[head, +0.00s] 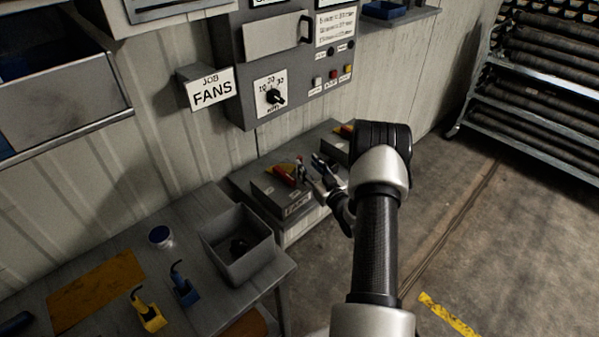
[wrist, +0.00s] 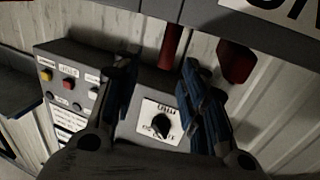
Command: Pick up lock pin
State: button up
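No item is clearly recognisable as the lock pin. A red piece (head: 283,176) lies beside a yellow piece on a grey box (head: 268,193) in the head view, close to my gripper (head: 308,172). In the wrist view, my gripper (wrist: 160,67) has its two dark fingers with blue pads spread wide apart. A red rod-like thing (wrist: 171,47) shows beyond the gap between the fingertips. A second red piece (wrist: 237,62) is right of the right finger. Nothing shows held between the fingers. My arm hides part of the area behind it in the head view.
A control panel (head: 235,72) with a dial (head: 275,97) hangs above the grey box. A rack of tubes (head: 540,85) stands right; floor between is clear.

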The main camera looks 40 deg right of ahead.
aim_at(301, 160)
jog(key=w+b, duration=0.1)
jog(key=w, duration=0.4)
jog(key=shift+d+f+b, duration=0.1)
jog(key=shift+b, duration=0.25)
jog(key=shift+w+d, duration=0.1)
jog(key=shift+w, duration=0.15)
jog(key=shift+c, duration=0.2)
grip_shut()
